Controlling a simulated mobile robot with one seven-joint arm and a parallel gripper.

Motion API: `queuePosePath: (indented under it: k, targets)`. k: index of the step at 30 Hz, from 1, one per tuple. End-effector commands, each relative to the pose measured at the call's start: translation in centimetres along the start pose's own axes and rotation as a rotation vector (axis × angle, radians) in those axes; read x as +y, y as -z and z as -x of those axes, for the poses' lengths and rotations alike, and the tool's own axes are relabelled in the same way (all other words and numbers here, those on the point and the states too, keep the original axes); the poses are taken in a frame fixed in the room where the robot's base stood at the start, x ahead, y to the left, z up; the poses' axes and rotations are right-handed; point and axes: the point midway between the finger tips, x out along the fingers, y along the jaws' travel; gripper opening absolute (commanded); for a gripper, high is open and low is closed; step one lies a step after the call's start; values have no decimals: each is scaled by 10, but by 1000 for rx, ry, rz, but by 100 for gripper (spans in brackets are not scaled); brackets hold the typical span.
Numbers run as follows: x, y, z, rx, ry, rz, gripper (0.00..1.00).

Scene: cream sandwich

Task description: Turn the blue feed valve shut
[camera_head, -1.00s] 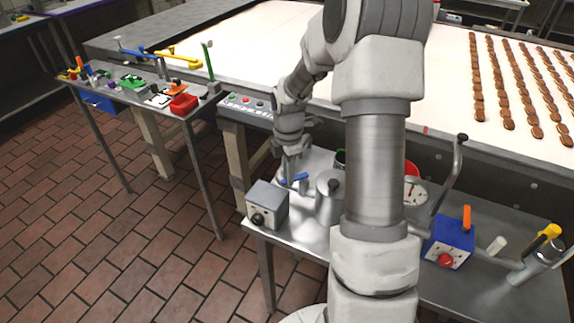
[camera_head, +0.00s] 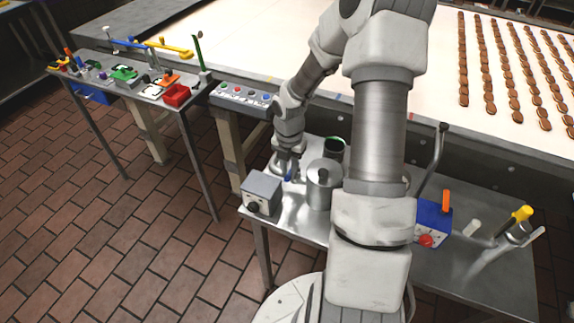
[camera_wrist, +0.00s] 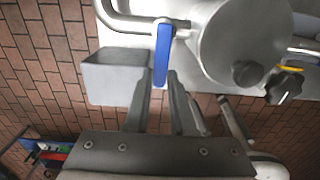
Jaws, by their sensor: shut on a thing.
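The blue feed valve handle (camera_wrist: 162,55) is a flat bar in the wrist view. Its upper end sits on a silver pipe (camera_wrist: 135,24) that runs into a round metal vessel (camera_wrist: 243,38). The bar lies roughly square across the pipe, pointing toward my gripper (camera_wrist: 158,80). My fingers are one on each side of its lower end, shut on it. In the head view only a small bit of blue handle (camera_head: 288,178) shows below my gripper (camera_head: 287,171); the rest is hidden by the fingers.
A grey box with a black knob (camera_head: 262,189) stands left of the handle. The lidded vessel (camera_head: 321,190) is close on the right, a dark cup (camera_head: 334,147) behind it. A blue box (camera_head: 433,222) with an orange lever is farther right. A side table (camera_head: 146,88) stands left.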

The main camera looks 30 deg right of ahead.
Motion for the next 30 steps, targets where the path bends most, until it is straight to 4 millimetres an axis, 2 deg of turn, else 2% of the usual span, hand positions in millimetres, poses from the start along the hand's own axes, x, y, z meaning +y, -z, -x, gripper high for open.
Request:
queuePosePath:
  k: [16,17,21,30]
  targets:
    - [-1,-1,0,-3,1,24,0]
    - [-1,-1,0,-3,1,24,28]
    - [-1,-1,0,-2,1,23,52]
    - [-1,0,1,-1,0,22,52]
